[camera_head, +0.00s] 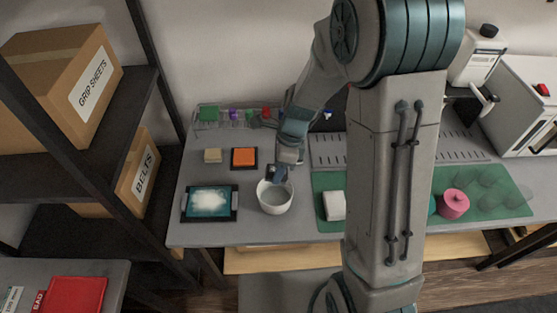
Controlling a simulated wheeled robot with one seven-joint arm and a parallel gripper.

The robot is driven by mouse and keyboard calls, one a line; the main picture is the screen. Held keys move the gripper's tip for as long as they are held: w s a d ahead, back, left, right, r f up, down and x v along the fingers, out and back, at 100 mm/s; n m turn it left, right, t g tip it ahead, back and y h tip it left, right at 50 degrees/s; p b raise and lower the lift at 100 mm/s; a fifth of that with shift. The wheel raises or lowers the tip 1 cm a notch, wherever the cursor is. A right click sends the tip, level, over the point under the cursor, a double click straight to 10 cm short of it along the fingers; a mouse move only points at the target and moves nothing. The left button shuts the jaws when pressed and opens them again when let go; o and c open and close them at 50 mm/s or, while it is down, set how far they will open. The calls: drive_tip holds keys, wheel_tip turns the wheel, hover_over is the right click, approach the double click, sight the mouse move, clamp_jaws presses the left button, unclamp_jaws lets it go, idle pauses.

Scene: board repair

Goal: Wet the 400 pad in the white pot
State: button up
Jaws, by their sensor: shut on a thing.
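The white pot (274,206) stands on the grey workbench, right of a dark-framed tray. It is round and open at the top, with a pale grey inside. My gripper (279,173) points down over the back part of the pot's mouth. It is shut on a small dark thing at the rim's height or just above it. The thing is mostly hidden by the fingers, and no 400 marking can be read on it. I cannot tell whether it touches the inside of the pot.
A dark-framed tray (209,216) lies left of the pot. Behind are an orange pad (244,158), a beige block (212,156) and a clear rack (207,124) of small coloured items. A white block (334,206) sits on the green mat (322,182). My arm hides part of the bench.

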drive_tip(key=shift+a+f+b, duration=0.1)
drive_tip(key=shift+f+b, duration=3.1)
drive_tip(key=shift+f, duration=1.1)
wheel_tip(320, 180, up, 7)
drive_tip(key=p, duration=0.6)
drive_tip(key=shift+r+p, duration=0.1)
drive_tip(key=shift+p, duration=0.25)
wheel_tip(320, 180, up, 4)
drive_tip(key=p, duration=0.4)
